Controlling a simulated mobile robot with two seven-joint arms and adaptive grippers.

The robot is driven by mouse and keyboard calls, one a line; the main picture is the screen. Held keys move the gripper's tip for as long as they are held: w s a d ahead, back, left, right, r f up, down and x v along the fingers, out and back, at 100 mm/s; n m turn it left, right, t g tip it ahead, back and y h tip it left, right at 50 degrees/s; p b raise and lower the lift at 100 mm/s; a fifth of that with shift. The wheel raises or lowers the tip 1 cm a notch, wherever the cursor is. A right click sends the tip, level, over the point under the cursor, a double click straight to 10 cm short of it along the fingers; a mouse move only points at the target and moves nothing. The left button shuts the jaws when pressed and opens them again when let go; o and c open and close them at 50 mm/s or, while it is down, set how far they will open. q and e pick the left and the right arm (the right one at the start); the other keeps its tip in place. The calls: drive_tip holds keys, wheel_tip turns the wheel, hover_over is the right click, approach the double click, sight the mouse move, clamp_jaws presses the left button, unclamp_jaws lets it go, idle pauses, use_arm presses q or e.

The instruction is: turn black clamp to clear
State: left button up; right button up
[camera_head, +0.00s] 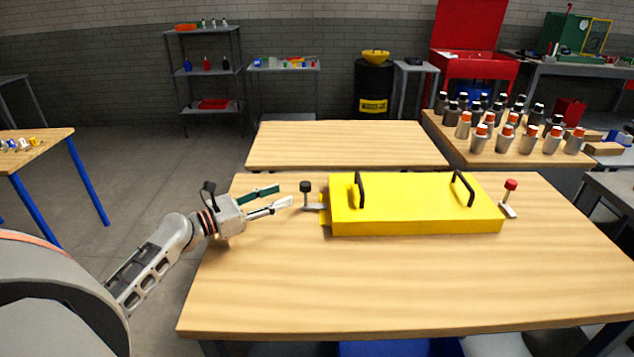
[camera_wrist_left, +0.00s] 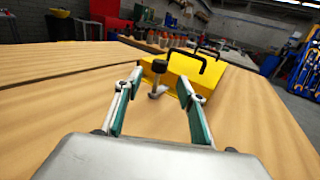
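The black clamp (camera_head: 306,191) stands at the left end of the yellow box (camera_head: 415,220), with a dark knob on a short post above a metal foot. It also shows in the left wrist view (camera_wrist_left: 158,78), ahead of and between the fingertips. My left gripper (camera_head: 280,197) is open and empty, a little left of the clamp and apart from it. In the left wrist view its two fingers (camera_wrist_left: 157,92) are spread wide. A red-knobbed clamp (camera_head: 509,194) stands at the right end of the box. My right gripper is not in view.
The box has two black handles (camera_head: 360,189) on its lid. The wooden table (camera_head: 400,290) is clear in front of the box. Behind stands another bare table (camera_head: 345,145), and a table with several bottles (camera_head: 505,130) is at the back right.

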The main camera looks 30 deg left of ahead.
use_arm(q)
drive_tip(key=shift+p+x, duration=0.3)
drive_tip(key=shift+x, duration=3.6)
drive_tip(key=c, duration=1.1)
